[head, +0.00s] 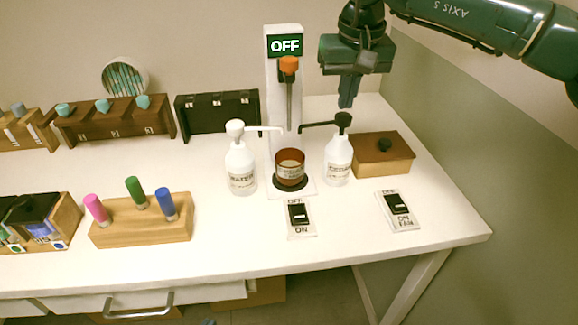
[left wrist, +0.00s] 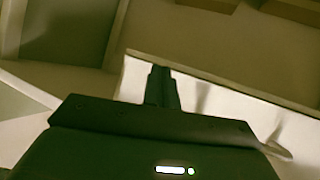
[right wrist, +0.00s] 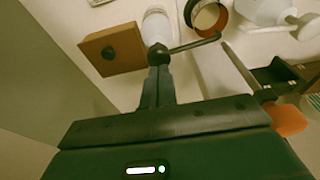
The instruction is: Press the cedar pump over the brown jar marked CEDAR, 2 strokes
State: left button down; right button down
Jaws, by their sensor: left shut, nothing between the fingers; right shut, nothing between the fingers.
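The pump bottle with a black head (head: 343,121) and white body (head: 337,163) stands right of the brown jar (head: 290,171); its label is too small to read surely. Its black spout points left towards the jar, also in the right wrist view (right wrist: 195,45). The jar, with a pale label, sits on a dark round pad below the orange-topped stirrer. My right gripper (head: 347,104) is shut and empty, just above the black pump head; a gap shows. In the right wrist view its fingertips (right wrist: 158,68) overlap the head. My left gripper (left wrist: 160,70) is shut and empty, outside the head view.
A white pump bottle (head: 240,165), seemingly marked WATER, stands left of the jar. A wooden box (head: 383,160) with a dark knob is close right of the black-headed pump. The stirrer post (head: 283,80) reads OFF. Two switches (head: 300,217) (head: 398,211) lie in front.

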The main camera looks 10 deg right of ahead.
jog(key=shift+f, duration=0.1)
dwell(0.5)
jog(key=shift+f+b, duration=0.75)
jog(key=shift+f, duration=0.6)
jog(key=shift+r, duration=0.1)
jog(key=shift+r+p, duration=1.05)
jog(key=shift+r, duration=0.3)
